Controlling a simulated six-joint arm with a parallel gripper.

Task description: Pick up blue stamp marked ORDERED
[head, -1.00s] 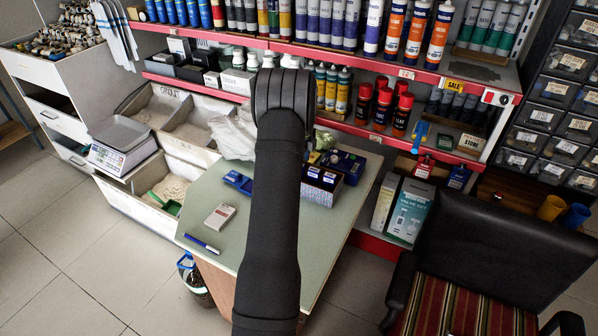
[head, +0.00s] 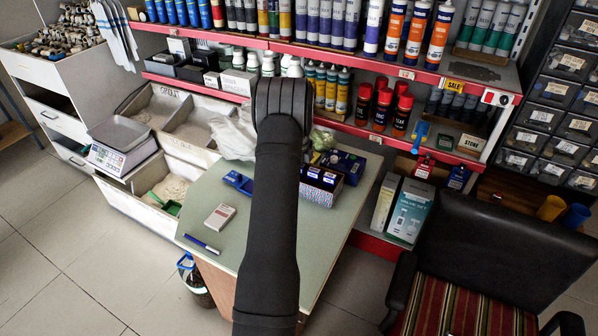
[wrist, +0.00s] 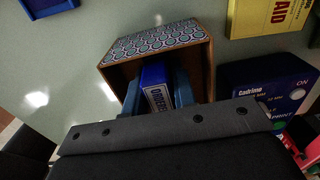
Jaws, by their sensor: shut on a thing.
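The blue stamp marked ORDERED (wrist: 157,87) stands in an open box (wrist: 155,42) with a patterned blue-and-white side, in the wrist view. Its white label shows only partly; its lower part is hidden by my gripper. My gripper (wrist: 158,122) shows as a dark bar across the bottom of the wrist view, over the stamp. In the head view the box (head: 325,194) stands on the green tabletop, beside my arm, which hides the gripper.
A dark blue box (head: 350,164) stands close beside the stamp box. A blue tray (head: 238,182), a small pale device (head: 220,216) and a blue pen (head: 202,244) lie on the table (head: 260,225). Shelves with tubes and cans rise behind.

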